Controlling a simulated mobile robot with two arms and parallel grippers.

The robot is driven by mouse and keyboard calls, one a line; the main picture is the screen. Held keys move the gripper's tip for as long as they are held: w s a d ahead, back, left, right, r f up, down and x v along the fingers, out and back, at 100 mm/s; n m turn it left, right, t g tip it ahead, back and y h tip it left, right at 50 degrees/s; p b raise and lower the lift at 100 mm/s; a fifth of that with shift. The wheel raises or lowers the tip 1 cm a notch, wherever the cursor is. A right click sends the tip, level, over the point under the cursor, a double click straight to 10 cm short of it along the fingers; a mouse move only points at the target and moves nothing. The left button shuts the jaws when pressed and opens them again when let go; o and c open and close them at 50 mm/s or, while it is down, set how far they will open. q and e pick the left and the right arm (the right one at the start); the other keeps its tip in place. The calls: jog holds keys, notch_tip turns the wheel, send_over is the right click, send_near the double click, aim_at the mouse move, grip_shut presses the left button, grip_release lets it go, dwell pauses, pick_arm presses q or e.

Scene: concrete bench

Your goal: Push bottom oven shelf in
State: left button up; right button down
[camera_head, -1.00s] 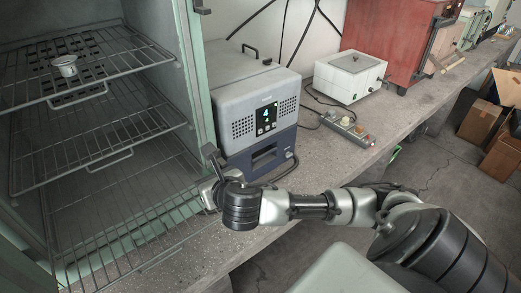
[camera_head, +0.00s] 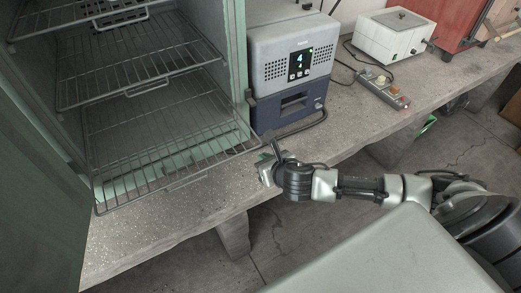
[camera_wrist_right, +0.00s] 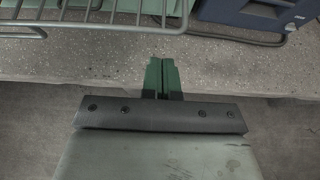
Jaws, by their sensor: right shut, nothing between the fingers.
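The bottom oven shelf (camera_head: 165,163) is a wire rack in the open green oven (camera_head: 236,60). Its front part sticks out past the oven's lower front edge, over the bench. Its front bars also show at the upper left of the right wrist view (camera_wrist_right: 100,27). My right gripper (camera_head: 267,168) is shut and empty, just outside the shelf's front right corner. In the right wrist view its green fingertips (camera_wrist_right: 162,72) point toward the bench edge, with a gap between them and the shelf bar. My left gripper is not in view.
Two wire shelves sit higher in the oven, the middle one (camera_head: 140,70) with a front handle. A grey-blue device (camera_head: 290,65) with a lit display stands right of the oven. A white box (camera_head: 392,36) and power strip (camera_head: 382,88) lie farther right. The open door (camera_head: 40,170) is at left.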

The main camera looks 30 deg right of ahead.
jog(key=shift+w+r, duration=0.1)
jog(key=shift+w, duration=1.35)
